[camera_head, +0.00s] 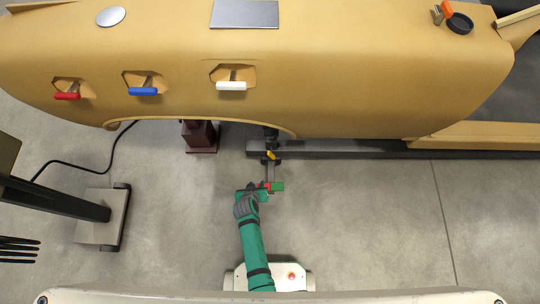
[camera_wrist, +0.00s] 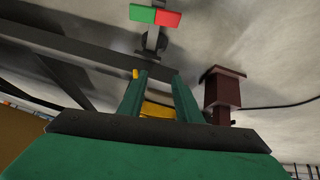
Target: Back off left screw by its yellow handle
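The screw's small yellow handle (camera_head: 271,155) shows in the head view at the end of the dark beam, under the shell's lower edge. In the wrist view a small yellow end (camera_wrist: 135,74) shows beside the left fingertip. A wider yellow patch lies between the fingers; I cannot tell whether it is the same handle. My gripper (camera_wrist: 159,74) has its two green fingers apart, with no clear hold on anything. In the head view my gripper (camera_head: 252,193) is below and slightly left of the handle, and its fingertips cannot be made out.
A red-and-green plate (camera_head: 275,186) sticks out on a bar below the handle, close to my gripper. A dark beam (camera_head: 350,149) runs right. A brown-red post (camera_head: 200,137) stands left. The large tan shell (camera_head: 340,80) carries red, blue and white handles. The floor at lower right is clear.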

